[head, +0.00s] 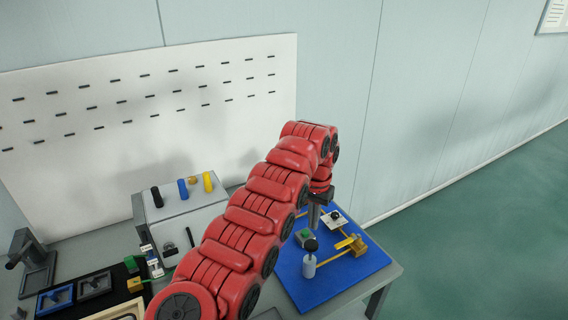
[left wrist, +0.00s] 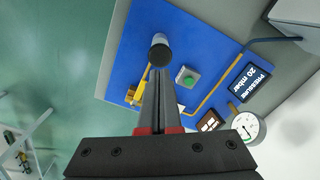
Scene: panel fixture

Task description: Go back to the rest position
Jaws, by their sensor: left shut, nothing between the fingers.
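My left arm crosses the head view from the bottom centre and bends down over the blue panel (head: 345,280). My left gripper (head: 313,222) points down above the panel, shut and empty. In the left wrist view its fingers (left wrist: 160,82) are together, with the blue panel (left wrist: 205,40) beyond. The tip lies in line with a grey post with a dark top (left wrist: 160,52); I cannot tell whether they touch. A green button (left wrist: 187,77) sits beside the fingers. My right gripper is not in view.
The panel bears a yellow valve (head: 355,245) and pipes. A round gauge (left wrist: 247,127) and a display reading "PRESSURE 20 mbar" (left wrist: 250,82) show beside them. A grey box with coloured cylinders (head: 183,210) stands left of my arm. Open green floor (head: 480,240) lies right.

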